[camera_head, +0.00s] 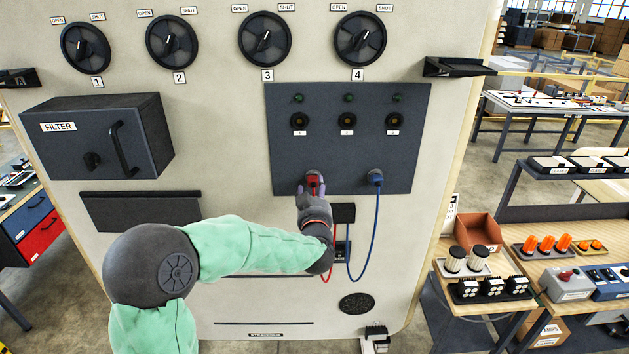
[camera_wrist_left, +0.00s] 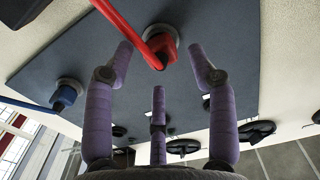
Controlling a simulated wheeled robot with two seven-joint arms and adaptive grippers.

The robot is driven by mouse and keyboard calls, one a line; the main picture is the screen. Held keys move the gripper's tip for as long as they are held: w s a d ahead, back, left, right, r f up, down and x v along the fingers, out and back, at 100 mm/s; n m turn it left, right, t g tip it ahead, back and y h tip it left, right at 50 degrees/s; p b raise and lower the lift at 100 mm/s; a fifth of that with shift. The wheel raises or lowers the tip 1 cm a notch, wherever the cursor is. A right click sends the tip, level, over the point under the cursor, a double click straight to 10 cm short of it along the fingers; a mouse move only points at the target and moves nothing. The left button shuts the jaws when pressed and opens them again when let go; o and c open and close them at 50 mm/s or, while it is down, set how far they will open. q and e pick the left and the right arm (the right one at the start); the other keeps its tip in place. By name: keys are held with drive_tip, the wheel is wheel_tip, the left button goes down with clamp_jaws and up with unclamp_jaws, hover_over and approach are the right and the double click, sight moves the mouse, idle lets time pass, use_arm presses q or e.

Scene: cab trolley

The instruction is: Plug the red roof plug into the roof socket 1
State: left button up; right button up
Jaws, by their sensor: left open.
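The red roof plug (camera_head: 313,181) sits at the lower left of the dark panel (camera_head: 345,160), with its red cable hanging below. In the left wrist view the red plug (camera_wrist_left: 160,46) is seated in a round grey holder on the panel. My left gripper (camera_head: 313,190) is in front of it. In the wrist view its purple fingers (camera_wrist_left: 160,62) are open, spread either side of the plug with visible gaps. Three dark round sockets sit in a row above; the leftmost socket (camera_head: 299,121) has a label too small to read. My right gripper is not in view.
A blue plug (camera_head: 376,178) with a hanging blue cable sits to the right on the same panel. A filter box (camera_head: 75,140) juts out at left. Numbered black knobs, such as knob 3 (camera_head: 265,38), line the top. The panel between plugs and sockets is clear.

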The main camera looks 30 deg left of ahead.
sight(314, 185)
use_arm(q)
drive_tip(key=shift+x, duration=1.8)
drive_tip(key=shift+b, duration=0.35)
drive_tip(key=shift+c, duration=0.3)
clamp_jaws()
drive_tip(key=shift+s+d, duration=0.1)
